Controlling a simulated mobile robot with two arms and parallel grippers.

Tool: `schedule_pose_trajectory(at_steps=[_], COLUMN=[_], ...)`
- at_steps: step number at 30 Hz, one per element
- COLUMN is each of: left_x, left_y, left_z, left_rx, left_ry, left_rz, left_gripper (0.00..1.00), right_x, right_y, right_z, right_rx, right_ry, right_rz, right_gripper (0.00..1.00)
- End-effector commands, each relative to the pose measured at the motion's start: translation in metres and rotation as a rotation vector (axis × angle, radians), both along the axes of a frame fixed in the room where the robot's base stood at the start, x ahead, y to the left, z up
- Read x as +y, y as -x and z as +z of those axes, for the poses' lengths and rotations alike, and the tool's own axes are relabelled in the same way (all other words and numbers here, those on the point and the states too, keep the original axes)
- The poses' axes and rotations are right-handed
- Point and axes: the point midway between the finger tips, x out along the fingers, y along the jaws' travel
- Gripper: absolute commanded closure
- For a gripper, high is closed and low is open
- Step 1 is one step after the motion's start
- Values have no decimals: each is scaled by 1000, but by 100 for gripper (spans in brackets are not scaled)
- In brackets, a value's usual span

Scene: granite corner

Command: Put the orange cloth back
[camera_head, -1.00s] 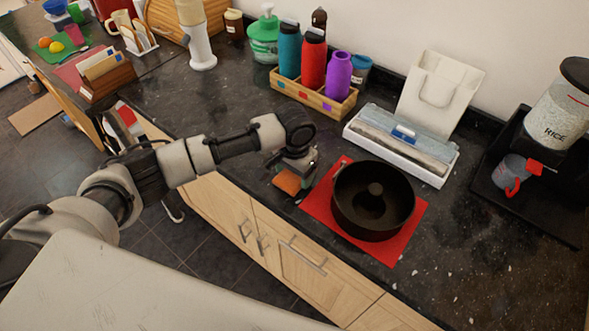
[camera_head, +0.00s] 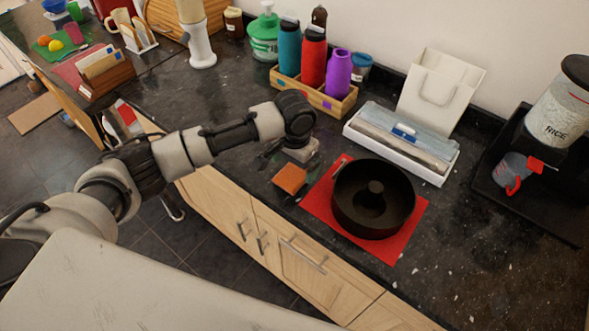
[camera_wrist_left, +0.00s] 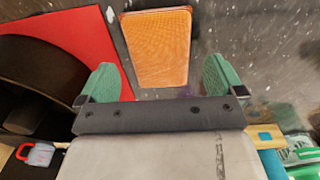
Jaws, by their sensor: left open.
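The orange cloth (camera_head: 290,179) is a small flat square on the dark granite counter, left of the red mat (camera_head: 404,243). It shows clear in the left wrist view (camera_wrist_left: 157,46), just beyond and between my fingertips. My left gripper (camera_head: 284,163) is close to the cloth, on its far side in the head view. In the left wrist view its two green fingers (camera_wrist_left: 160,78) are wide apart with nothing between them. Its fingers are partly hard to make out in the head view. My right gripper is not in view.
A black ring-shaped pan (camera_head: 373,199) sits on the red mat close to the cloth. A wooden bottle crate (camera_head: 314,96), a white tray (camera_head: 400,150) and a black stand with a rice dispenser (camera_head: 555,110) line the back. The counter's front edge is near the cloth.

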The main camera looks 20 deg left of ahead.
Motion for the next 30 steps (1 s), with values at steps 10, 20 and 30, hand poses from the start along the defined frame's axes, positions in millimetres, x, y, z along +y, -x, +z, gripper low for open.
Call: schedule_pose_trajectory(at_steps=[10,20,30], left_x=[-1,-1,0], left_y=[-1,0,0], left_z=[72,93,93], left_rx=[-3,1,0], left_ry=[3,2,1], left_rz=[0,0,0], left_gripper=[3,3,3], right_x=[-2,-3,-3], right_y=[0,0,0], right_z=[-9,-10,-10], right_rx=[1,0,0], right_ry=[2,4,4], right_rz=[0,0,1], right_gripper=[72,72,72])
